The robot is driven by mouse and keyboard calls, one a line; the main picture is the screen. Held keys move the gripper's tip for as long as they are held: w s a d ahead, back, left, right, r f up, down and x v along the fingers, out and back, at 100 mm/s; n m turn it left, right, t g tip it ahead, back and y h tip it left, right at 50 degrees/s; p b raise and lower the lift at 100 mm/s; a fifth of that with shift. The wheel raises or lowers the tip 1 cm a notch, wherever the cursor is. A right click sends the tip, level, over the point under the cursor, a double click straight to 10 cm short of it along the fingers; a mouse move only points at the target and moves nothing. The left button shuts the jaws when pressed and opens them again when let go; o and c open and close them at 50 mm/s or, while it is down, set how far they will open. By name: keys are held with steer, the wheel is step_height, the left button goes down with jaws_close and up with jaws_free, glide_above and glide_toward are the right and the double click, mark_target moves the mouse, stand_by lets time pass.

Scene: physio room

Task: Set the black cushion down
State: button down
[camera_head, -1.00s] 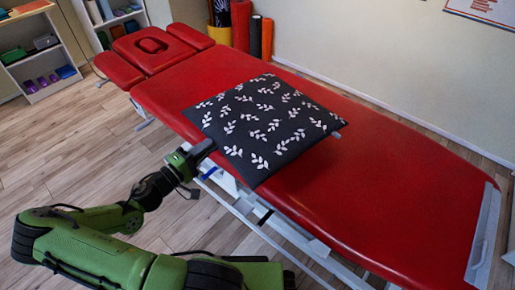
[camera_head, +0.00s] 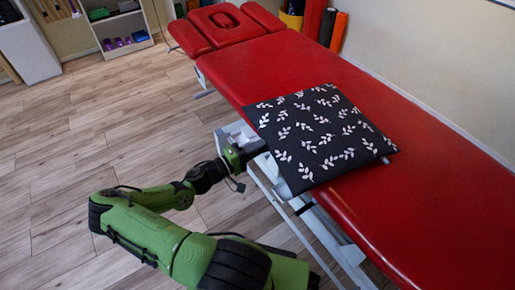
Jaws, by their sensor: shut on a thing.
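The black cushion (camera_head: 318,132) has a white leaf pattern. It is flat and level over the middle of the red treatment table (camera_head: 420,200), with its near left edge reaching past the table's near side. My gripper (camera_head: 262,149) is at the cushion's left edge and shut on it. The fingertips are mostly hidden by the cushion. I cannot tell whether the cushion touches the table top or is held just above it.
The table's headrest (camera_head: 222,22) is at the far end. Rolled mats (camera_head: 327,26) stand behind the table by the wall. Shelves (camera_head: 118,28) stand at the back left. The wooden floor (camera_head: 90,130) to the left is clear.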

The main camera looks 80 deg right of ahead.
steer(key=c, duration=1.6)
jaws_free()
steer(key=shift+f, duration=0.15)
steer(key=o, duration=0.5)
steer(key=shift+c, duration=0.2)
steer(key=shift+w+a+r, duration=0.1)
steer(key=shift+w+r, duration=0.1)
steer(key=shift+r, duration=0.05)
steer(key=p+v, duration=0.1)
steer(key=v, duration=1)
steer(key=shift+w+a+p, duration=0.2)
steer(key=shift+a+p, duration=0.05)
steer(key=shift+p, duration=0.15)
